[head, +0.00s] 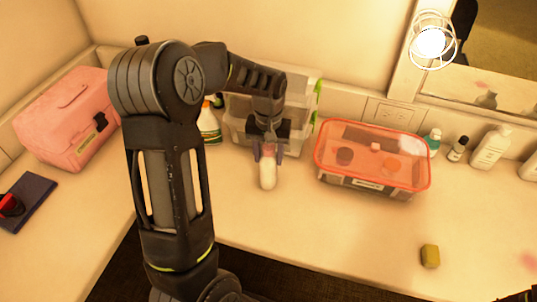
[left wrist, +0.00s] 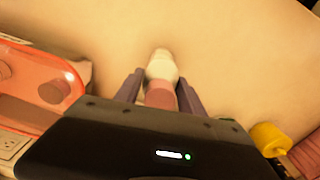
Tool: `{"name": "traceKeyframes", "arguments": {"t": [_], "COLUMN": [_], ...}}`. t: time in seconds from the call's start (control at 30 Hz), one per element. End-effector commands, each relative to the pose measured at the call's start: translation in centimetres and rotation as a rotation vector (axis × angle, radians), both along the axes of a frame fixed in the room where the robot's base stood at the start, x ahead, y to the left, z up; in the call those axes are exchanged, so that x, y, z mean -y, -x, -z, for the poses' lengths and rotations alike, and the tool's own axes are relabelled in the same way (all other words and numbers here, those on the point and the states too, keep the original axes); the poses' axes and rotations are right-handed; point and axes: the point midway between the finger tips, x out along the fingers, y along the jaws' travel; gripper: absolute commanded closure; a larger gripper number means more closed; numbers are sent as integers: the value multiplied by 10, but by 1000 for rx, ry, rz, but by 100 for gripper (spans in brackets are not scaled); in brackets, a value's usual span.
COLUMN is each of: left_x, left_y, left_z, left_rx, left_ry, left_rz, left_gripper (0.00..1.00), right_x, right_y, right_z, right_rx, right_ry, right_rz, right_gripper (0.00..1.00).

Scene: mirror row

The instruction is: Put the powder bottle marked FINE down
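A white bottle with a pink upper part (head: 268,176) is between the fingers of my left gripper (head: 268,152) in the head view. It looks upright, over the counter in front of the clear bin; I cannot tell whether its base touches the counter. In the left wrist view the bottle (left wrist: 161,68) lies between the two purple-grey fingers of my left gripper (left wrist: 160,84), which close around its pink part. No marking on it is readable. My right gripper is not in view.
The red-rimmed clear box (head: 347,182) stands right of the bottle, the clear bin (head: 238,136) behind it. A pink case (head: 68,118) is at left. A yellow-brown block (head: 430,256) lies at right. Several bottles line the mirror. The counter (head: 330,235) in front is clear.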

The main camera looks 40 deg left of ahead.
Motion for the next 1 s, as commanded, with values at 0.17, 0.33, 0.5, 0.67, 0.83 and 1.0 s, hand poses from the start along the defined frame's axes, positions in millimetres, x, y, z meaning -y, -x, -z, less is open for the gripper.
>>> {"name": "traceKeyframes", "arguments": {"t": [0.17,0.33,0.5,0.67,0.83,1.0], "left_x": [0,0,0,0,0,-1], "left_y": [0,0,0,-1,-1,-1], "left_z": [0,0,-2,-12,-38,-75], "left_rx": [-1,-1,0,2,4,6], "left_ry": [0,0,0,-1,-1,-2], "left_rz": [0,0,0,0,0,0], "left_gripper": [38,33,33,33,33,33], "right_x": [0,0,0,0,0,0], "right_y": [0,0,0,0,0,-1], "right_z": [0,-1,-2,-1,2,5], "right_rx": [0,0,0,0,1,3], "right_ry": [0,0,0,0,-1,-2], "right_rz": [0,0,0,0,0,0], "right_gripper": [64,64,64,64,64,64]}}
